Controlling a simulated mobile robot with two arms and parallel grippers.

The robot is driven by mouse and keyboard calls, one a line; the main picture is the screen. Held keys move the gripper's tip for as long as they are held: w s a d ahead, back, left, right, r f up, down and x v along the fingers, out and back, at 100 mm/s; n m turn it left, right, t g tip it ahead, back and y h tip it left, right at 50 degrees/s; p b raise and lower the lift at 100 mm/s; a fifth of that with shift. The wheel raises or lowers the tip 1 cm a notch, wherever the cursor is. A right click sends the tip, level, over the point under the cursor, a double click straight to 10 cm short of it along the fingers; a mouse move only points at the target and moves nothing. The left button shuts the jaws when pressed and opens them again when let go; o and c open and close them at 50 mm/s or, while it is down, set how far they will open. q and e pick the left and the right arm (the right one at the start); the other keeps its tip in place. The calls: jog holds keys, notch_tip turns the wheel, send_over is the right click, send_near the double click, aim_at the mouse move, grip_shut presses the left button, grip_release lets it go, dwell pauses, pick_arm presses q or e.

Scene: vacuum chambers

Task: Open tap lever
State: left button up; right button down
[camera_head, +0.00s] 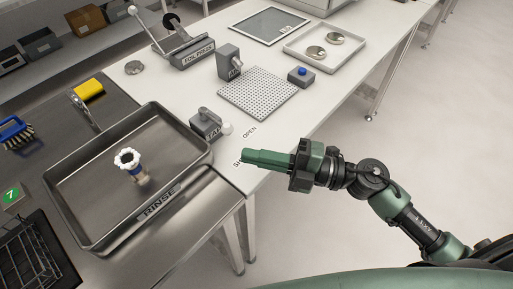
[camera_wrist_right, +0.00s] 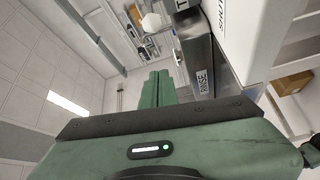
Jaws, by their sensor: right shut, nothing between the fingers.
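The tap is a grey block (camera_head: 205,124) marked TAP at the corner of the white table, beside the rinse basin. Its lever ends in a white ball knob (camera_head: 227,129); the knob also shows in the right wrist view (camera_wrist_right: 150,22). The words OPEN (camera_head: 250,132) and SHUT (camera_head: 238,161) are printed on the table near it. I cannot tell exactly which word the lever points at. My right gripper (camera_head: 245,156) is shut and empty, just to the right of and nearer than the knob, apparently apart from it. Its green fingers (camera_wrist_right: 158,88) lie together. My left gripper is not in view.
The RINSE basin (camera_head: 75,215) holds a white-rimmed part with a blue band (camera_head: 129,160). A faucet (camera_head: 84,112) stands behind it. A perforated plate (camera_head: 258,94), another grey block (camera_head: 229,62) and a blue-button box (camera_head: 301,77) stand farther back. Open floor lies right.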

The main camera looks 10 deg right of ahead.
aim_at(216, 122)
jog(key=w+a+p, duration=0.1)
jog(key=w+a, duration=0.1)
jog(key=w+a+p, duration=0.1)
jog(key=w+a, duration=0.1)
jog(key=w, duration=0.1)
jog(key=shift+w+a+f, duration=0.1)
jog(key=shift+w+a, duration=0.15)
jog(key=shift+a, duration=0.1)
jog(key=shift+w+d+f, duration=0.1)
jog(key=shift+w+d, duration=0.15)
